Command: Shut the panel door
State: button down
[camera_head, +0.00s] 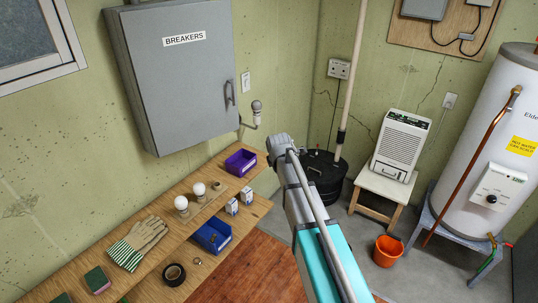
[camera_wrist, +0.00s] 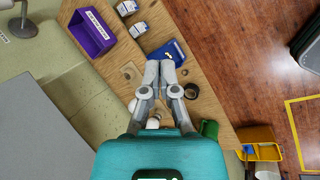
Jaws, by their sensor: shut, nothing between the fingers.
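The grey breaker panel (camera_head: 165,75) hangs on the green wall at the upper left of the head view. Its door (camera_head: 205,75) has a BREAKERS label and a handle (camera_head: 230,92) near the right edge. The door looks flush with the box, and I see no gap along its visible edges. My gripper (camera_wrist: 160,66) shows in the wrist view with its fingers together and nothing between them. It is over the workbench, with the blue bin just past its tips in that picture. In the head view my arm is right of the panel, apart from it; the fingers cannot be made out.
The wooden workbench (camera_head: 128,238) below the panel holds a purple bin (camera_head: 241,162), a blue bin (camera_head: 212,236), bulbs, gloves (camera_head: 140,245) and tape (camera_head: 174,274). A dehumidifier (camera_head: 400,145), water heater (camera_head: 500,130) and orange bucket (camera_head: 388,248) stand at the right.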

jog(key=s+d+f+m+g+b, duration=0.1)
jog(key=s+d+f+m+b, duration=0.1)
jog(key=s+m, duration=0.5)
jog(key=s+d+f+m+g+b, duration=0.2)
jog(key=s+f+m+b, duration=0.3)
jog(key=s, duration=0.7)
jog(key=s+d+f+m+g+b, duration=0.2)
jog(key=s+d+f+m+b, duration=0.1)
jog(key=s+f+m, duration=0.3)
jog(key=s+m, duration=0.2)
jog(key=s, duration=0.1)
jog(key=shift+s+m+y, duration=0.15)
jog(key=shift+m+y, duration=0.25)
